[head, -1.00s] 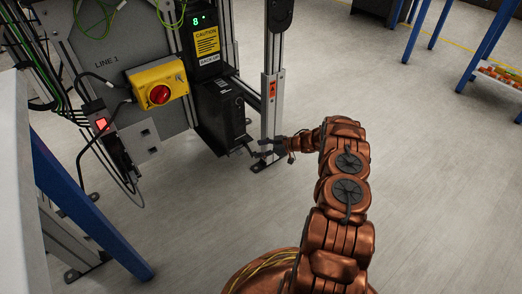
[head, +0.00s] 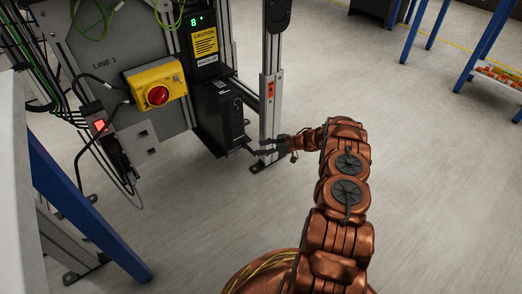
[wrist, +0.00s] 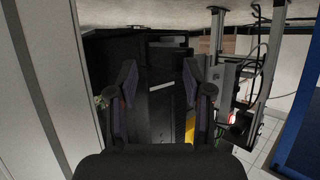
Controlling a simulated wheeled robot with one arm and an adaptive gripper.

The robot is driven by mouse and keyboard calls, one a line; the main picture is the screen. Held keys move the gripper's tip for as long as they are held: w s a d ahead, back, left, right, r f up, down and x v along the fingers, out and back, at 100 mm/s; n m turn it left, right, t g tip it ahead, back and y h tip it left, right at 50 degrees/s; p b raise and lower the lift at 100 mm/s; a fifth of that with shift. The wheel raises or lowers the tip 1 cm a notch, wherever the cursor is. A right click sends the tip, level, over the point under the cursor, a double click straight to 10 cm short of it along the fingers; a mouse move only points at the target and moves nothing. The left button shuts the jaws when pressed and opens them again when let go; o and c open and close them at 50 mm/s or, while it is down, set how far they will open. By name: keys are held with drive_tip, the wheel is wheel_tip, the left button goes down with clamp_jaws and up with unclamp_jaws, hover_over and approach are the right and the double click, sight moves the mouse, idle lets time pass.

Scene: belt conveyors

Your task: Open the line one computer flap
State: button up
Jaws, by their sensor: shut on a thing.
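The line one computer (head: 220,118) is a black box low on the LINE 1 frame, below the caution label. It also shows as dark panels in the wrist view (wrist: 165,55). My gripper (head: 262,148) is at the computer's lower front corner. In the wrist view its two fingers (wrist: 158,92) stand apart with the dark computer front between them. My gripper is shut on the flap (head: 247,147), a small dark part jutting from the computer's front. How far the flap stands open is too small and dark to tell.
A yellow box with a red button (head: 157,95) is left of the computer. A grey metal post (head: 270,105) stands just right of the computer, close to my gripper. A blue beam (head: 85,210) is at the left. The floor (head: 430,180) on the right is clear.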

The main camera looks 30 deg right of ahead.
drive_tip(key=d+r, duration=0.2)
drive_tip(key=d, duration=0.4)
drive_tip(key=shift+s+d+r, duration=0.35)
drive_tip(key=shift+r, duration=0.05)
idle(0.4)
drive_tip(key=shift+p, duration=0.3)
drive_tip(key=shift+s, duration=0.1)
idle(0.4)
drive_tip(key=v, duration=1.2)
